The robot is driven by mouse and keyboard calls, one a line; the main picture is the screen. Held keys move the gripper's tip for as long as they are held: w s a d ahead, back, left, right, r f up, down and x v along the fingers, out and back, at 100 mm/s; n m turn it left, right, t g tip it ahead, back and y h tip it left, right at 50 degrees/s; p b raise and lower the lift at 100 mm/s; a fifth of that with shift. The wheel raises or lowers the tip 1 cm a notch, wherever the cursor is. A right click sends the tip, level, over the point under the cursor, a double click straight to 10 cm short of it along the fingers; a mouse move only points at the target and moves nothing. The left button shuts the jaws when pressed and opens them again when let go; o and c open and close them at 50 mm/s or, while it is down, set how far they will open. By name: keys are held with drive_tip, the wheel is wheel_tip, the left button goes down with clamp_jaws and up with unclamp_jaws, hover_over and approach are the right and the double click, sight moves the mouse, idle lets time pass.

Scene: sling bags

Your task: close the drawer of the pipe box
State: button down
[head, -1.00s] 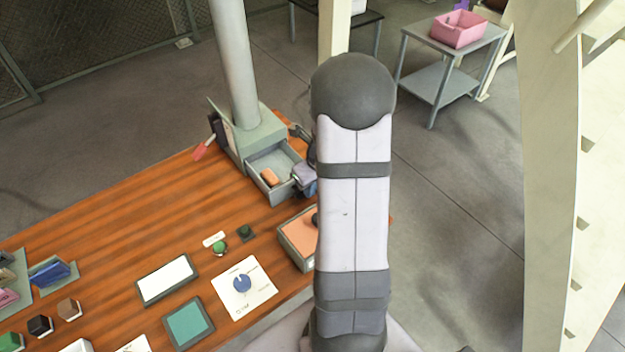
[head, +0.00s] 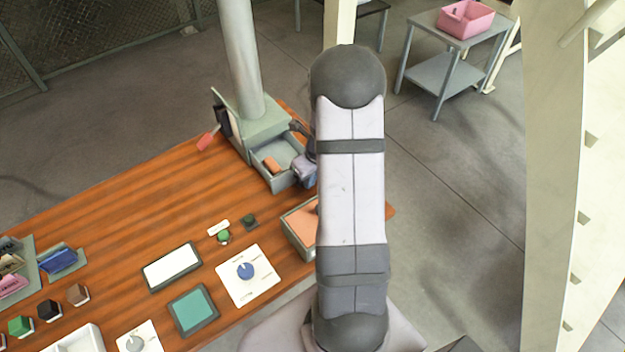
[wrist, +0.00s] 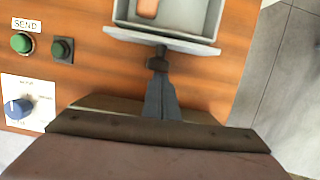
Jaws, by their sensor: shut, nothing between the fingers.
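The pipe box (head: 265,130) is a grey-green box with a tall pipe rising from it, at the far end of the wooden table. Its drawer (head: 264,173) stands open toward the front right, with an orange block (head: 271,166) inside. In the wrist view the drawer's front panel (wrist: 190,44) and the orange block (wrist: 147,8) show at the top. My gripper (wrist: 158,64) is shut and empty, its dark tips right at the outer side of the front panel. Whether they touch it I cannot tell. In the head view my gripper (head: 305,172) is partly hidden by my arm.
An orange-topped box (head: 300,228) stands in front of the drawer, partly behind my arm. A dial panel (head: 248,276), a green button (head: 223,237) and framed panels lie to the left. A red-handled item (head: 208,140) is at the box's left side.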

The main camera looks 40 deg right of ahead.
drive_tip(key=p, duration=0.5)
hover_over(284, 164)
drive_tip(key=shift+s, duration=0.4)
drive_tip(key=shift+w, duration=0.4)
drive_tip(key=shift+w+r, duration=0.1)
drive_tip(key=shift+r, duration=0.05)
drive_tip(key=shift+w+d+r, duration=0.1)
drive_tip(key=shift+r+p, duration=0.6)
drive_tip(key=shift+r, duration=0.15)
drive_tip(key=s+p+v, duration=0.1)
drive_tip(key=p+v, duration=0.4)
drive_tip(key=v, duration=0.3)
